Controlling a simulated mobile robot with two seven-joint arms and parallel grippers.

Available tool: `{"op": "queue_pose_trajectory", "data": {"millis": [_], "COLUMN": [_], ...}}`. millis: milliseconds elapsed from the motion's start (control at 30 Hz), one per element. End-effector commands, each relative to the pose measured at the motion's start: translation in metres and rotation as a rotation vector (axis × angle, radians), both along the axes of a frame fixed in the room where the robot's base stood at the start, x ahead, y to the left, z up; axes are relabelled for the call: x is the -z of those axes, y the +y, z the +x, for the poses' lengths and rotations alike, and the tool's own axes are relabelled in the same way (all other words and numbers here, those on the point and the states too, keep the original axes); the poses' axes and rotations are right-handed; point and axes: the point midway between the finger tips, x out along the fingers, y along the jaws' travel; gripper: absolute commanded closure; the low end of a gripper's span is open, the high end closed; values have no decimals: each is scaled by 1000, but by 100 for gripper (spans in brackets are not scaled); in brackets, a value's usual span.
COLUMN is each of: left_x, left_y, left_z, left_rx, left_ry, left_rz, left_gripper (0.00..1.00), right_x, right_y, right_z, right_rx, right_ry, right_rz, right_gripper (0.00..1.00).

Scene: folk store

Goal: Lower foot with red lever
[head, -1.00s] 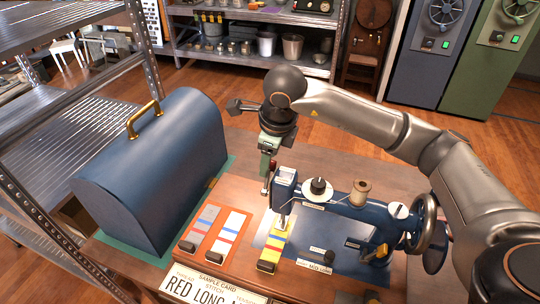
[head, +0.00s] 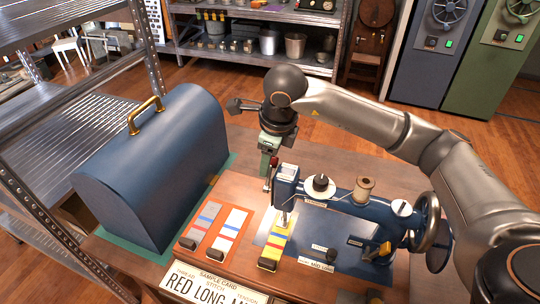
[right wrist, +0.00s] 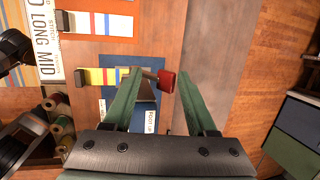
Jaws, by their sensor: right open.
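The blue sewing machine (head: 350,212) stands on the wooden table, its needle end to the left and handwheel (head: 426,222) to the right. The red lever (right wrist: 166,82) shows in the right wrist view as a red tab on a short arm at the machine's head; it also shows small in the head view (head: 274,162). My right gripper (right wrist: 158,78) is open, with its green fingers on both sides of the red tab. I cannot tell whether a finger touches it. A yellow striped strip (head: 273,245) lies under the needle area. The foot itself is hard to make out.
A blue domed case (head: 160,165) with a brass handle stands on the left of the table. Striped strips lie on an orange card (head: 210,228) behind a sample card sign (head: 205,284). A thread spool (head: 364,188) tops the machine. Metal shelving (head: 75,130) stands at left.

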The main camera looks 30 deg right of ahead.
Motion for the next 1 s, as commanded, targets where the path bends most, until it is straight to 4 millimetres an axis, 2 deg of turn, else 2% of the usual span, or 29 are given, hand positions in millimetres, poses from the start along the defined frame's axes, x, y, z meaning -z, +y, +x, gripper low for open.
{"op": "queue_pose_trajectory", "data": {"millis": [1000], "left_x": [-3], "left_y": [-1], "left_z": [2], "left_rx": [1], "left_ry": [-8], "left_rz": [-2], "left_gripper": [100], "right_x": [-5], "right_y": [29], "right_z": [-26], "right_rx": [-3], "right_ry": [1], "right_rz": [1], "right_gripper": [43]}}
